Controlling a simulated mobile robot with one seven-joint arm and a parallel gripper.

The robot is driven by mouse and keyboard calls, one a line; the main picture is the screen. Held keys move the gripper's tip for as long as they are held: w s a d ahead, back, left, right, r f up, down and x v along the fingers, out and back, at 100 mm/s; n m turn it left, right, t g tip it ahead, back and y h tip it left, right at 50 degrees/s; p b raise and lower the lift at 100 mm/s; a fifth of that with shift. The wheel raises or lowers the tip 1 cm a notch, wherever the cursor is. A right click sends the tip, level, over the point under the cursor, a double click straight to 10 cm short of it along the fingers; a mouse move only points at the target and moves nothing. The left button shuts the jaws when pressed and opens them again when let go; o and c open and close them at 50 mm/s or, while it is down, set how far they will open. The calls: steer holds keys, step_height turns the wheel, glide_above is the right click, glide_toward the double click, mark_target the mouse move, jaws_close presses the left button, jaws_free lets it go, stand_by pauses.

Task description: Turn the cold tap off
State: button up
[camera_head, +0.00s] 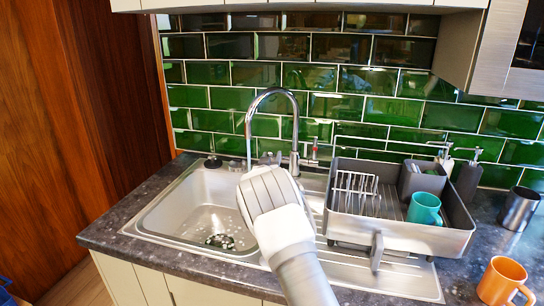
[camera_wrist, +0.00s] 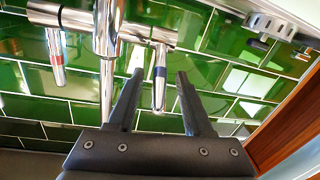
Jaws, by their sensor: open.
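A chrome mixer tap (camera_head: 275,93) with a tall curved spout stands behind the sink (camera_head: 165,222). A thin pale line below the spout looks like running water. In the wrist view the cold lever (camera_wrist: 160,75), with a blue band, hangs between the two black fingers of my gripper (camera_wrist: 160,78), which are apart. I cannot tell whether either finger touches it. The hot lever (camera_wrist: 57,55), with a red band, is to the left in that view, and it also shows in the head view (camera_head: 314,150). In the head view my wrist hides the cold lever and my fingertips.
A grey dish rack (camera_head: 345,228) with a teal mug (camera_head: 424,208) stands right of the sink, close to my arm. Soap bottles (camera_head: 468,172), a metal cup (camera_head: 519,208) and an orange mug (camera_head: 501,280) are farther right. Green tiles (camera_head: 310,76) close off the back.

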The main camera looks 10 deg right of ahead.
steer(key=shift+w+d, duration=0.2)
steer(key=shift+w, duration=0.35)
jaws_close()
stand_by(1.2)
